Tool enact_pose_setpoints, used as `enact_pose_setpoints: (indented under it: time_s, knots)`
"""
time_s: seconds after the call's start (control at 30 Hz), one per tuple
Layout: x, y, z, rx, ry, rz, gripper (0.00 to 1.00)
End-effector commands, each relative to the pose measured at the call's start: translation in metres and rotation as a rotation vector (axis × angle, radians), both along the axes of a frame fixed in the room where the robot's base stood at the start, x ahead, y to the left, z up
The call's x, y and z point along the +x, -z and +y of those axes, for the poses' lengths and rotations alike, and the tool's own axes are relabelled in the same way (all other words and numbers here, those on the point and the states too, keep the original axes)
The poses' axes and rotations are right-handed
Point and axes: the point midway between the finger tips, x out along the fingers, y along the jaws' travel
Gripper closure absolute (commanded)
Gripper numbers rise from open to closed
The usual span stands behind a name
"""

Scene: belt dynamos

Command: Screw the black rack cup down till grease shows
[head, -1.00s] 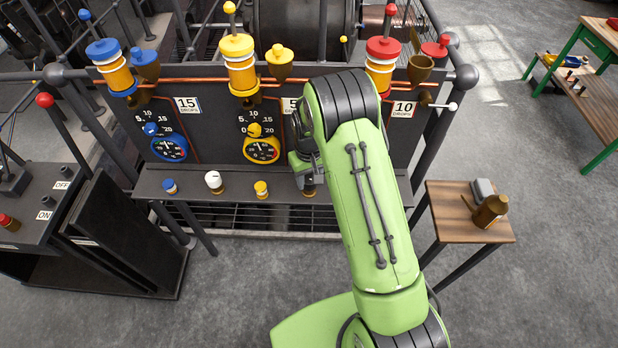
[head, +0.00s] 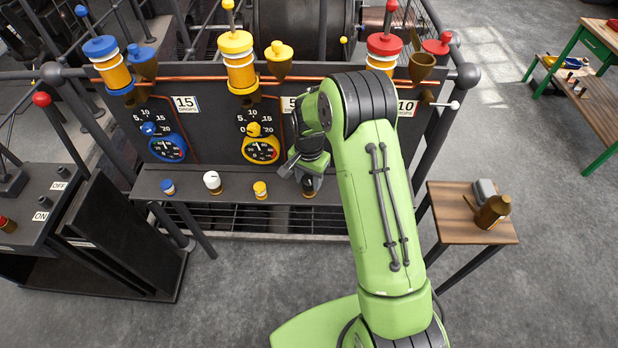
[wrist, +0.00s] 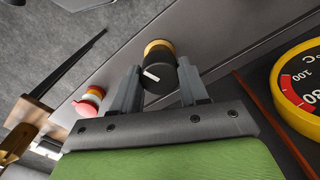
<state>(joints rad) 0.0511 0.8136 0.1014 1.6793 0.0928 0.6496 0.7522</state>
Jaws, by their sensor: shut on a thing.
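The black rack cup (wrist: 159,74) stands on the rack ledge, with a white mark on its top and a brass-yellow base (wrist: 157,47) showing beneath. In the head view the brass base (head: 309,193) shows below my gripper, and the fingers hide most of the cup. My gripper (wrist: 159,84) is shut on the black cup, one grey finger on each side. I can make out no grease around the cup.
Blue (head: 168,187), white (head: 213,182) and yellow (head: 260,189) cups stand left along the ledge. A red cup (wrist: 88,103) shows in the wrist view. Gauges and lubricators line the panel (head: 210,115) behind. A small wooden table (head: 450,212) stands right.

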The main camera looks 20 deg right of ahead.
Motion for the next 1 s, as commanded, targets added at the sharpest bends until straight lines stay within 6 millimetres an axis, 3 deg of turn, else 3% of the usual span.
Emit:
enact_pose_setpoints:
  time_s: [0.4, 0.97, 1.0]
  knots:
    - [0.0006, -0.0004, -0.0001, 0.001, 0.194, -0.002, 0.87]
    - [0.0007, -0.0007, 0.0001, 0.001, 0.223, -0.002, 0.87]
    - [0.0007, -0.0007, 0.0001, 0.001, 0.223, -0.002, 0.53]
